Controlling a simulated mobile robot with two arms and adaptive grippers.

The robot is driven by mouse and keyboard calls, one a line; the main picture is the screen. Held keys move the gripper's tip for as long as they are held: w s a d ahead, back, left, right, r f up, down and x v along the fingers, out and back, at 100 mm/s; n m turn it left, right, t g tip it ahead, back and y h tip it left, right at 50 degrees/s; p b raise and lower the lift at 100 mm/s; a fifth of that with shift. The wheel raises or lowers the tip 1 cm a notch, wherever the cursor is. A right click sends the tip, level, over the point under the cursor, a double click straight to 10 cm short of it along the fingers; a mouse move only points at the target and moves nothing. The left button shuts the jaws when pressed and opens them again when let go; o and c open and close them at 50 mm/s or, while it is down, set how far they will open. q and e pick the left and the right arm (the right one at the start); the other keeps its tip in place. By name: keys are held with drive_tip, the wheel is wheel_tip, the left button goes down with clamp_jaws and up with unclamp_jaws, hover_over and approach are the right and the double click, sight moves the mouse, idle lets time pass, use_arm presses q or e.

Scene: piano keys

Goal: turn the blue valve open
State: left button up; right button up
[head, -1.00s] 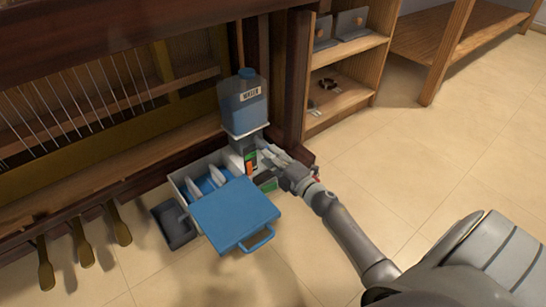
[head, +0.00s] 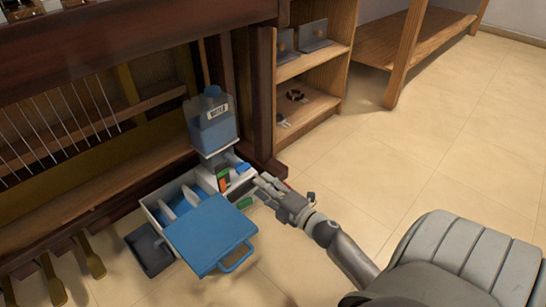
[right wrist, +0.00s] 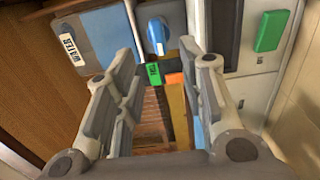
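The blue valve (head: 243,168) shows in the head view as a small blue piece at the base of the water tank (head: 212,122). In the right wrist view the blue valve (right wrist: 157,36) is a rounded knob with a pale edge, beyond my fingertips. My right gripper (head: 264,187) is beside the valve in the head view, to its lower right. In the right wrist view my right gripper (right wrist: 163,68) has its two fingers spread apart with nothing between them touching. My left gripper is not in view.
An open blue lid (head: 210,235) with a handle lies in front of the white box (head: 158,203). A dark tray (head: 150,250) stands to its left. Green and orange panels (head: 222,180) are below the tank. Wooden shelves (head: 318,65) stand behind; open floor lies right.

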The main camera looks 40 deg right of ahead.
drive_tip(key=shift+s+d, duration=0.1)
drive_tip(key=shift+s, duration=1.55)
